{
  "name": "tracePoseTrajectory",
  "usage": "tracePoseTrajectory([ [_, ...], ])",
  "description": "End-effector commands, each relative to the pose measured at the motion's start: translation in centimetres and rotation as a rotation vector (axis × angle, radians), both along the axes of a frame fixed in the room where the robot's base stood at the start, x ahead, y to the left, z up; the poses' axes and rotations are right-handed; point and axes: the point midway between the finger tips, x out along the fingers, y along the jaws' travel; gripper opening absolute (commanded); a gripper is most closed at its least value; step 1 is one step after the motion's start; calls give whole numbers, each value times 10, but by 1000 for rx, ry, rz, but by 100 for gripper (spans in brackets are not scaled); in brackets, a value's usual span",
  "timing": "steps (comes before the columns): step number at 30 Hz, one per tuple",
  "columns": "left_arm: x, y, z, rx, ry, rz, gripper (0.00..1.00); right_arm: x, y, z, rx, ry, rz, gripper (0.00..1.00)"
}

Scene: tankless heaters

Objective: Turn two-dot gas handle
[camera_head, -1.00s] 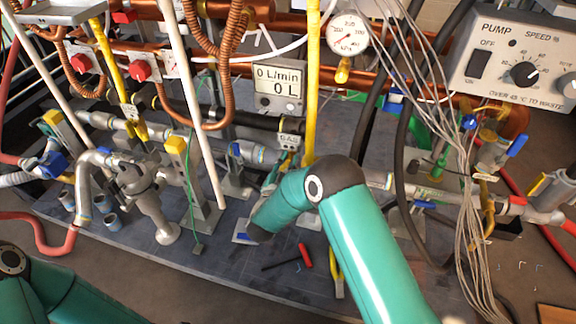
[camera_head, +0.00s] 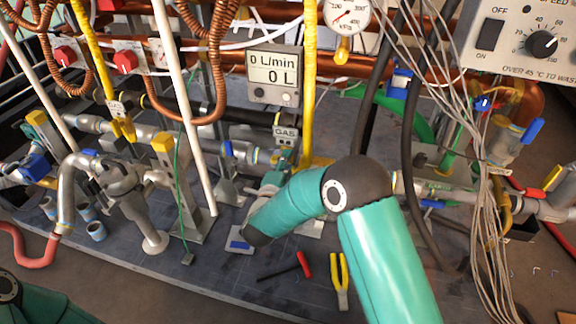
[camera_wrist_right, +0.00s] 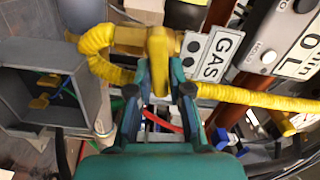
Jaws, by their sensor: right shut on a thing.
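The GAS tag (camera_head: 286,132) hangs at the foot of the yellow gas pipe (camera_head: 310,75). In the right wrist view my right gripper (camera_wrist_right: 160,72) is shut on a yellow handle (camera_wrist_right: 158,52) beside the tag, one finger on each side. My left gripper is out of view; only part of my left arm shows at the lower left.
A flow meter (camera_head: 274,76) stands behind the tag and a pump box (camera_head: 528,38) at upper right. Loose grey cables (camera_head: 490,215) hang at right. A red-handled tool (camera_head: 306,265) and yellow-handled pliers (camera_head: 341,282) lie on the bench. A grey box (camera_wrist_right: 50,95) is left in the wrist view.

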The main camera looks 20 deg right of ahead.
Motion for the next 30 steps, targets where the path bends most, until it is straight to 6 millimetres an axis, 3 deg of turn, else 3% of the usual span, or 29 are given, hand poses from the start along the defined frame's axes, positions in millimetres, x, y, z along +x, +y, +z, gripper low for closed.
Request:
tracePoseTrajectory([
  [9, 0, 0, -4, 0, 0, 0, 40, -2, -3, -7, 121, -67, -7, 0],
  [26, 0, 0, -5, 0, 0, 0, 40, -2, -2, -8, 146, -83, -6, 0],
  [27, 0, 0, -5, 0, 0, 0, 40, -2, -2, -8, 146, -83, -6, 25],
  [30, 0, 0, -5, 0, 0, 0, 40, -2, -2, -8, 146, -85, -5, 41],
])
